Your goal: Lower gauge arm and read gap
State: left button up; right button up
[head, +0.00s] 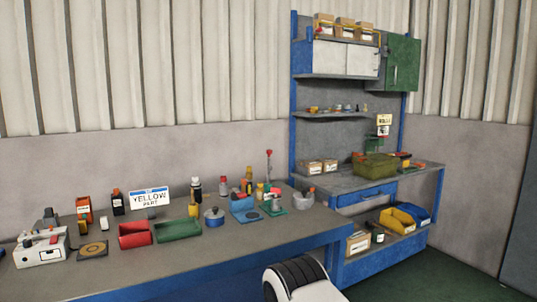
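A small upright device with a thin post and a red knob on top (269,154) stands at the right part of the long bench. It rises from a green base (276,211). It may be the gauge, but I cannot tell its arm or any reading at this size. A blue angled stand (245,210) is just left of it. A white device (41,250) with a red part sits at the far left of the bench. Neither of my grippers is in view. A white and black part of my own body shows at the bottom edge.
The long grey bench (215,255) has clear room along its front. A blue shelved workstation (365,190) stands at the right.

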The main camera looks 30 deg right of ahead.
aim_at(270, 152)
jog(key=i+l, duration=0.15)
jog(key=l, duration=0.25)
jog(key=i+l+u, duration=0.1)
jog(key=l, duration=0.3)
jog(key=i+l, duration=0.15)
jog(key=l, duration=0.25)
jog(key=i+l+u, duration=0.1)
jog(key=l, duration=0.35)
jog(key=i+l, duration=0.15)
jog(key=l, duration=0.25)
